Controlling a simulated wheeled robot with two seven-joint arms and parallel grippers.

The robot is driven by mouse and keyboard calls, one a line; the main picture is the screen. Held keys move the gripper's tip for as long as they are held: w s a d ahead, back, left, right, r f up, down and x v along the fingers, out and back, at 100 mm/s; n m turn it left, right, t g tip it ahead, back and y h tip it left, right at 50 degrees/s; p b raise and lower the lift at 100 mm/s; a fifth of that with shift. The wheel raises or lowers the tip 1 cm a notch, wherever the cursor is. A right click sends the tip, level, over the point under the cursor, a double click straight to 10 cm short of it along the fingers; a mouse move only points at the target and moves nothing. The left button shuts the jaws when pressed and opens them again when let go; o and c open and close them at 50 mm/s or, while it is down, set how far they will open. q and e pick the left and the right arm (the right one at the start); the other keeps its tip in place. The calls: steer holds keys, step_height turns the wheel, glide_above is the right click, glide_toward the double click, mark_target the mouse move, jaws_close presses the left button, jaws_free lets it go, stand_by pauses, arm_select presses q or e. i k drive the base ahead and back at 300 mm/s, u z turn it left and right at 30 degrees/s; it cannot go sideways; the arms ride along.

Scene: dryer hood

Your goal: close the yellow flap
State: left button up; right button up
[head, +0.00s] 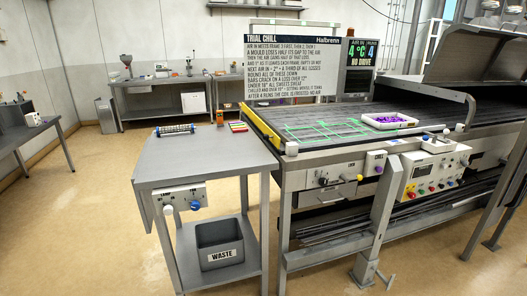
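A narrow yellow flap (261,127) runs along the left end of the dark slatted belt (340,108) of the machine. It stands between the belt and the grey side table (207,162). I cannot tell its exact angle from this view. Neither of my grippers shows in the head view.
A grey hood (478,52) is raised over the belt's right part. A white tray (389,120) with purple pieces and green strips lie on the belt. A waste bin (220,243) sits on the table's lower shelf. A sign (292,65) stands behind.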

mark_target(269, 134)
steer(key=k, duration=0.55)
steer(key=u, duration=1.05)
steer(key=i, duration=1.4)
steer(key=z, duration=0.8)
steer(key=i, duration=0.45)
steer(key=z, duration=0.45)
